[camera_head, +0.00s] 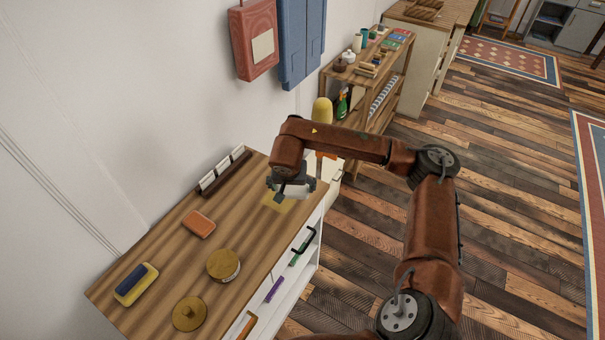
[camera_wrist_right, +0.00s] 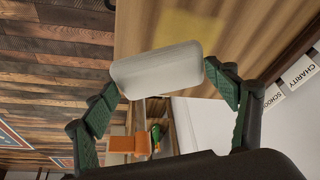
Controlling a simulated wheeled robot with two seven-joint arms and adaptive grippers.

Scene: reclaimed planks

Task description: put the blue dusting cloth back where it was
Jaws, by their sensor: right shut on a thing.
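My right gripper (camera_head: 291,192) is over the far end of the wooden-topped cabinet (camera_head: 215,190). It is shut on a pale grey-white block with rounded edges (camera_wrist_right: 157,70), held between both green finger pads in the right wrist view. A flat yellow square (camera_head: 277,201) lies on the cabinet top just below the gripper; it also shows in the right wrist view (camera_wrist_right: 190,30). I see no plain blue cloth for certain. A blue-and-yellow block (camera_head: 135,284) lies at the cabinet's near left end. My left gripper is not in view.
On the cabinet top are an orange block (camera_head: 198,224), a round tin (camera_head: 223,265), a round brown disc (camera_head: 189,313) and a rack with white labels (camera_head: 224,170). A wooden shelf unit (camera_head: 360,100) stands beyond. The white wall borders the cabinet's left side.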

